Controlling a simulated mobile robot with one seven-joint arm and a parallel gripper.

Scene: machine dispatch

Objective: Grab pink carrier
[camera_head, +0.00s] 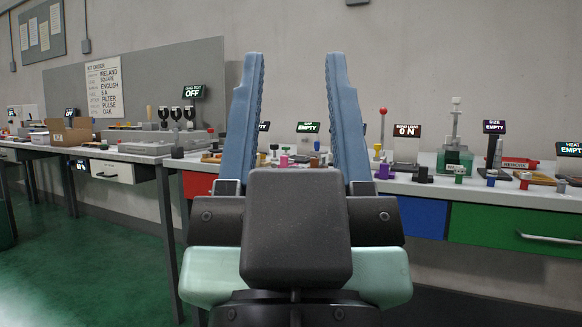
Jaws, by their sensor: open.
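My gripper (294,60) fills the middle of the view, pointing up and away. Its two blue fingers are wide apart, and nothing shows held between them. A small pink piece (283,161) stands on the bench beyond, seen through the gap between the fingers. It looks like the pink carrier, but it is too small to make out its shape. The gripper is well short of the bench and apart from the pink piece. The fingers and palm hide part of the bench.
Small colored pieces, such as a purple one (383,171), crowd the bench around it. A "GAP EMPTY" sign (308,127) stands behind. To the right are a green-based press (455,158) and a "SIZE EMPTY" sign (494,127). Green floor (90,250) is open at left.

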